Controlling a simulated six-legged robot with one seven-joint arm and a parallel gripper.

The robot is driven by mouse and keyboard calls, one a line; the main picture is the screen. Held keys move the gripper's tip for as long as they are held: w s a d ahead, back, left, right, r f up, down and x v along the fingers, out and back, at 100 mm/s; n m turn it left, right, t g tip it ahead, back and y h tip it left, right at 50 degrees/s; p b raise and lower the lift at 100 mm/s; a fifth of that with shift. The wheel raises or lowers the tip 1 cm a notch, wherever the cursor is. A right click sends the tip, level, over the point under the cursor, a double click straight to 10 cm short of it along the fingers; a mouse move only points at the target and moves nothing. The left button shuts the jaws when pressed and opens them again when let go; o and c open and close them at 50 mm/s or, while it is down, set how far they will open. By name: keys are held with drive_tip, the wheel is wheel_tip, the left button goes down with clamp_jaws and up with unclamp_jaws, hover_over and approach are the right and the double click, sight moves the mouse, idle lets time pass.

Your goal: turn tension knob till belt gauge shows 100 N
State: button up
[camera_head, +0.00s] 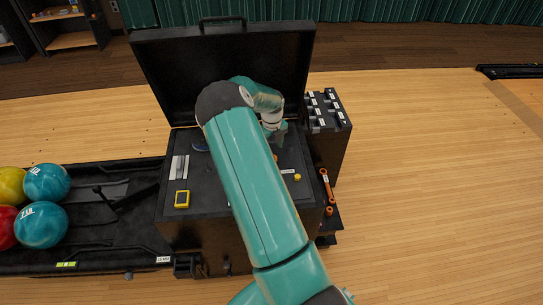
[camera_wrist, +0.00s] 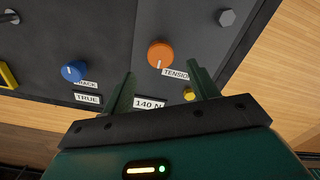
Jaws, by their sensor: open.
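The orange tension knob (camera_wrist: 160,55) stands on the dark panel in the wrist view, with a white pointer mark low on its face and a TENSION label (camera_wrist: 175,74) beside it. The belt gauge (camera_wrist: 150,103) reads 140 N and is partly covered by my gripper. My gripper (camera_wrist: 158,82) is open and empty; its two fingers point toward the knob, one on each side, and the knob appears just beyond the tips. I cannot tell how far off it is.
A blue knob (camera_wrist: 74,71) with a TRUE display (camera_wrist: 88,98) is left of the orange one. A small yellow knob (camera_wrist: 189,94) and a grey hex bolt (camera_wrist: 227,17) are at right. The raised black lid (camera_head: 228,62) stands behind the panel. Bowling balls (camera_head: 41,224) lie at left.

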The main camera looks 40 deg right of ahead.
wheel_tip(320, 180, down, 6)
drive_tip(key=shift+f, duration=0.1)
drive_tip(key=c, duration=1)
